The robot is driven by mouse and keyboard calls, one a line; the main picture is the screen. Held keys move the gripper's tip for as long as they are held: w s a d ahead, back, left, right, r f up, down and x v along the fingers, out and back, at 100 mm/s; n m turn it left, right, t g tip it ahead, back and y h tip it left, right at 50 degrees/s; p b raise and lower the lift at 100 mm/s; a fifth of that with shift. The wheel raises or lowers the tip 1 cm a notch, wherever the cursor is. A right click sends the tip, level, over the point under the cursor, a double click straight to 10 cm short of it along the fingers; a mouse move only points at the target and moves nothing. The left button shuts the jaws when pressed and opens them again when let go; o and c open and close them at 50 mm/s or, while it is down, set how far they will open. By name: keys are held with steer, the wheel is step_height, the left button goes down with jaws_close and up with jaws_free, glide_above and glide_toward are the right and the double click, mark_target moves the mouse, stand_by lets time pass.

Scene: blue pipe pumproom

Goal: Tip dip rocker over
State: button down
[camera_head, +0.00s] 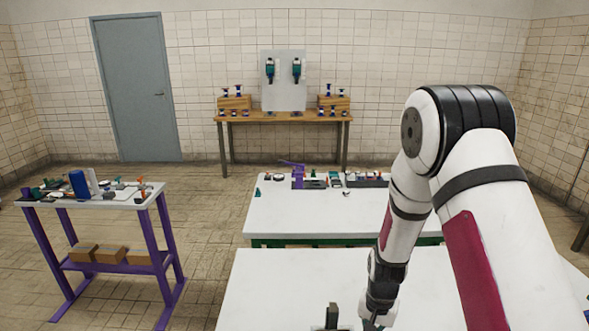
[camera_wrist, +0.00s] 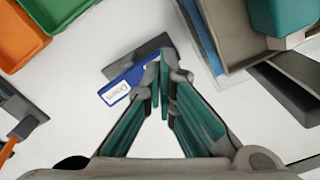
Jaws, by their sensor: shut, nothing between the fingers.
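A blue bar with a white label (camera_wrist: 116,95) lies by a dark grey base (camera_wrist: 140,52) on the white table in the wrist view. The label's print is too small to read surely. This looks like the dip rocker, but I cannot be sure. My gripper (camera_wrist: 161,72) is shut and empty, with its teal-lined fingers together. Its tips overlap the right end of the blue bar in the picture; whether they touch it I cannot tell. In the head view, my gripper (camera_head: 378,321) is low over the near white table, beside a dark grey upright part (camera_head: 332,316).
In the wrist view, orange (camera_wrist: 22,38) and green trays stand upper left. A dark grey block (camera_wrist: 28,122) with an orange lever is at left. A grey-brown tray (camera_wrist: 240,50) and a teal bin (camera_wrist: 285,14) crowd the right. A second white table (camera_head: 300,215) stands beyond.

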step_height(320, 180, up, 7)
steer(key=p, duration=0.2)
stand_by(0.5)
